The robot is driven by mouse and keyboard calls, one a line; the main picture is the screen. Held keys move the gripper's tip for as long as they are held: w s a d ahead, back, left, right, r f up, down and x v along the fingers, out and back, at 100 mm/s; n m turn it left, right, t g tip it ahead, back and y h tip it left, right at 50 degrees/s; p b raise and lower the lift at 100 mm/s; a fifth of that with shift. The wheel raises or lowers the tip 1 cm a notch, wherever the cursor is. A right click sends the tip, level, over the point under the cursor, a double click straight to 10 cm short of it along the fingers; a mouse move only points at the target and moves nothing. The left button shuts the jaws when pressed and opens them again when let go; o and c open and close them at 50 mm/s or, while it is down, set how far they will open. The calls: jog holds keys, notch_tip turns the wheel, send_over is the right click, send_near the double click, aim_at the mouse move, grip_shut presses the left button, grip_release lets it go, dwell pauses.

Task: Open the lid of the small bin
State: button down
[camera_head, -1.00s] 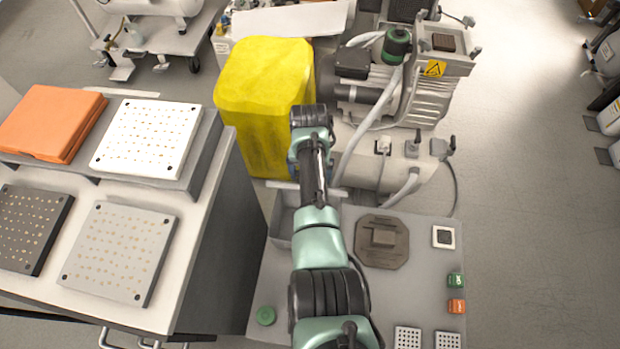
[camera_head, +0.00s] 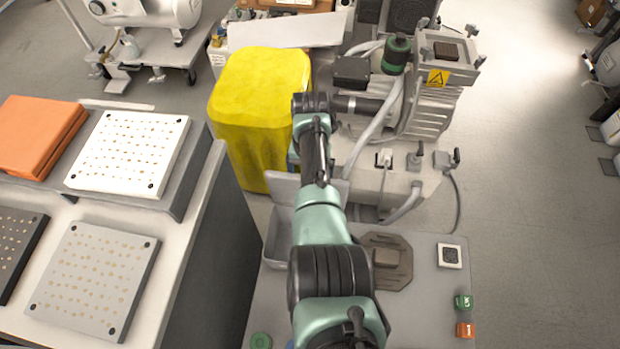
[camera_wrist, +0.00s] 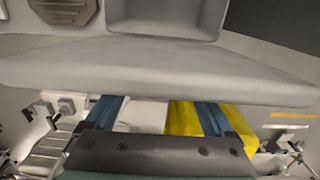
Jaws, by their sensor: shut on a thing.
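The small bin is a light grey open box (camera_head: 277,238), left of my arm on the grey work surface. Its lid (camera_head: 283,187) stands raised at the bin's far edge. In the wrist view the lid (camera_wrist: 150,68) spans the picture as a pale, wide panel, with the bin's hollow inside (camera_wrist: 165,18) above it. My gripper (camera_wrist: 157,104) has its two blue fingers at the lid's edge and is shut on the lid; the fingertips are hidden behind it. In the head view my arm hides most of the gripper and part of the bin.
A yellow bin (camera_head: 258,115) stands just behind the small bin. A compressor (camera_head: 435,95) with hoses is at the back right. A bench with perforated plates (camera_head: 95,280) is close on the left. Open floor (camera_head: 540,200) lies to the right.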

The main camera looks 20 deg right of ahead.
jog(key=shift+w+d, duration=0.2)
jog(key=shift+w, duration=0.05)
grip_release()
jog(key=shift+r, duration=0.1)
notch_tip(320, 180, up, 13)
jog(key=p, duration=0.4)
dwell(0.6)
